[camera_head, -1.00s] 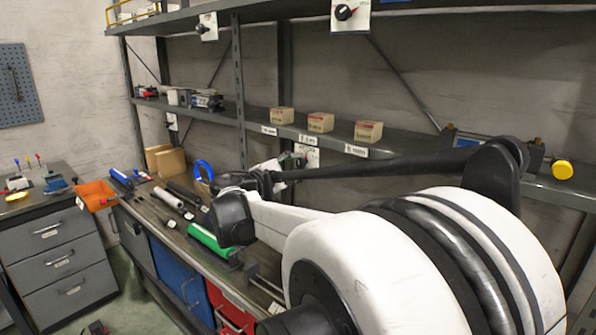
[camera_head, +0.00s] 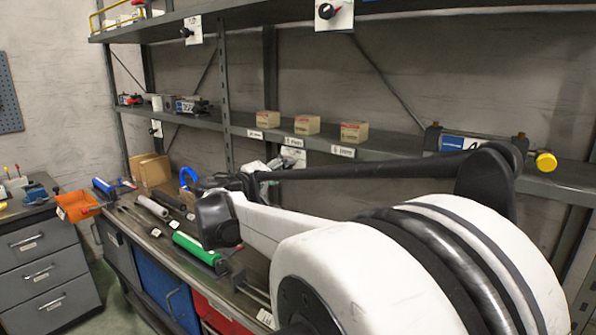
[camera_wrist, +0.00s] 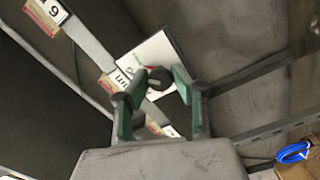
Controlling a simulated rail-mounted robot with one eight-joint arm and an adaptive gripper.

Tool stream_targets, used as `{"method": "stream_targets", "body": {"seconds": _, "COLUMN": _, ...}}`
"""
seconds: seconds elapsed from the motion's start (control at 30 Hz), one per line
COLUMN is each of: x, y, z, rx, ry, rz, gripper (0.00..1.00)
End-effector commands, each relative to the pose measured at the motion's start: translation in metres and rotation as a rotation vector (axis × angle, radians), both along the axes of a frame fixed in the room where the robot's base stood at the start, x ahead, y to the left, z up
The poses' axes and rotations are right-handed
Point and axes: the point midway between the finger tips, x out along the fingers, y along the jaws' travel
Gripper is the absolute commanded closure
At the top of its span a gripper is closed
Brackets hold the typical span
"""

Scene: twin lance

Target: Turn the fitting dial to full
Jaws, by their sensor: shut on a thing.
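A white dial plate (camera_wrist: 155,55) with a black round knob (camera_wrist: 158,77) is in the middle of the wrist view. In the head view the plate (camera_head: 293,157) hangs below the middle shelf, its knob hidden behind my arm and gripper. My gripper (camera_wrist: 160,80) has its green-tipped fingers on either side of the knob and is shut on it. In the head view my gripper (camera_head: 268,168) is small and partly covered by my own arm. The plate's markings are only partly readable, and I cannot tell the dial's setting.
Several small boxes (camera_head: 306,125) stand on the middle shelf (camera_head: 385,145) above the plate. Other dial plates hang at the upper shelf (camera_head: 335,14) and farther left (camera_head: 188,31). A green cylinder (camera_head: 197,249) and other tools lie on the bench below. A blue coil (camera_wrist: 293,152) shows at lower right.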

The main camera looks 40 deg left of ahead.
Motion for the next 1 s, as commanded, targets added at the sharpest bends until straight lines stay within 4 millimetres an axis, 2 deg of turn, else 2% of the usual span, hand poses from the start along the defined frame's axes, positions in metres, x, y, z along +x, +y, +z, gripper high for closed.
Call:
{"method": "stream_targets", "body": {"seconds": 0.4, "x": -0.0003, "y": 0.0000, "z": -0.0008, "rx": 0.185, "ry": -0.002, "rz": -0.001, "gripper": 1.00}}
{"method": "stream_targets", "body": {"seconds": 0.97, "x": -0.0003, "y": 0.0000, "z": -0.0008, "rx": 0.211, "ry": -0.002, "rz": -0.001, "gripper": 1.00}}
{"method": "stream_targets", "body": {"seconds": 1.0, "x": -0.0003, "y": 0.0000, "z": -0.0009, "rx": 0.211, "ry": -0.002, "rz": -0.001, "gripper": 0.71}}
